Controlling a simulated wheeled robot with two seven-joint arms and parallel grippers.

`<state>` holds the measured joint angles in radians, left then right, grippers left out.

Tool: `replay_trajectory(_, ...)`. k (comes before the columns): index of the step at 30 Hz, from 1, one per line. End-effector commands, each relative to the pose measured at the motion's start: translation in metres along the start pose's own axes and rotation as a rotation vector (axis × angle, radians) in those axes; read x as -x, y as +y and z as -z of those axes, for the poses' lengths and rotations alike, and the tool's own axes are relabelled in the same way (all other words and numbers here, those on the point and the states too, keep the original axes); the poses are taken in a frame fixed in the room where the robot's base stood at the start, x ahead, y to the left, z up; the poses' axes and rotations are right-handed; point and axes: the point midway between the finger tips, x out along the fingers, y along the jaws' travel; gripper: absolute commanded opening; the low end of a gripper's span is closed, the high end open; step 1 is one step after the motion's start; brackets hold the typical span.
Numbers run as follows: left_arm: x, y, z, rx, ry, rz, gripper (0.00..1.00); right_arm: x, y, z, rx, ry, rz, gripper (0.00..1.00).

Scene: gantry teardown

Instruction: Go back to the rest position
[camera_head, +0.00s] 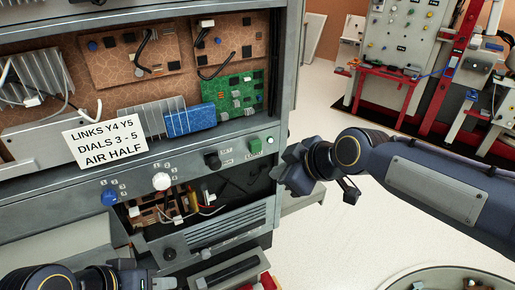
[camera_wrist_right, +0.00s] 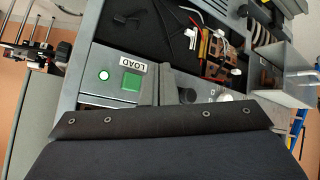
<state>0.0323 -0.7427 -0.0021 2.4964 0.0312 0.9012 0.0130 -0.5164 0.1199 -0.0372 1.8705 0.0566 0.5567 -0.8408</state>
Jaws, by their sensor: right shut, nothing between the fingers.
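My right gripper (camera_head: 287,172) is at the right front edge of the grey cabinet (camera_head: 285,70), just below the green button (camera_head: 255,145). Its fingers are shut and hold nothing. In the right wrist view the dark fingers (camera_wrist_right: 168,80) point at the panel, beside the square green button (camera_wrist_right: 133,82) with its LOAD label; I cannot tell whether they touch it. My left gripper (camera_head: 155,281) is at the bottom left, low in front of the cabinet. It is partly cut off by the picture's edge, and its opening is unclear.
The cabinet's front has knobs, a white sign (camera_head: 104,142) and an open bay with wires (camera_head: 185,205). A round grey tray (camera_head: 450,275) is at the bottom right. Pale floor (camera_head: 320,110) is clear behind my right arm.

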Motion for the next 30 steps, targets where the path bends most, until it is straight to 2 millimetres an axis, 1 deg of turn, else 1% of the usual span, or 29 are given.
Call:
replay_trajectory(11, 0.000, 0.000, 0.000, 0.000, 0.000, 0.000, 0.36, 0.000, 0.001, 0.000, -0.002, 0.000, -0.001, 0.00)
replay_trajectory(14, 0.000, 0.000, 0.000, 0.000, 0.000, 0.000, 0.36, 0.011, 0.003, -0.012, -0.053, -0.009, -0.009, 0.00)
replay_trajectory(17, 0.000, 0.000, 0.000, 0.000, 0.000, 0.000, 0.36, 0.039, 0.002, -0.046, -0.203, -0.035, -0.029, 0.00)
replay_trajectory(18, 0.000, 0.000, 0.000, 0.000, 0.000, 0.000, 0.36, 0.054, -0.001, -0.066, -0.291, -0.050, -0.042, 0.00)
replay_trajectory(20, 0.000, 0.000, 0.000, 0.000, 0.000, 0.000, 0.36, 0.077, -0.011, -0.098, -0.441, -0.076, -0.063, 0.00)
replay_trajectory(21, 0.000, 0.000, 0.000, 0.000, 0.000, 0.000, 0.36, 0.090, -0.020, -0.119, -0.544, -0.093, -0.079, 0.00)
replay_trajectory(23, 0.000, 0.000, 0.000, 0.000, 0.000, 0.000, 0.36, 0.107, -0.037, -0.148, -0.697, -0.119, -0.104, 0.00)
replay_trajectory(24, 0.000, 0.000, 0.000, 0.000, 0.000, 0.000, 0.36, 0.117, -0.049, -0.165, -0.793, -0.133, -0.123, 0.00)
replay_trajectory(27, 0.000, 0.000, 0.000, 0.000, 0.000, 0.000, 0.36, 0.132, -0.080, -0.200, -1.002, -0.164, -0.166, 0.00)
replay_trajectory(30, 0.000, 0.000, 0.000, 0.000, 0.000, 0.000, 0.36, 0.138, -0.104, -0.222, -1.154, -0.184, -0.200, 0.00)
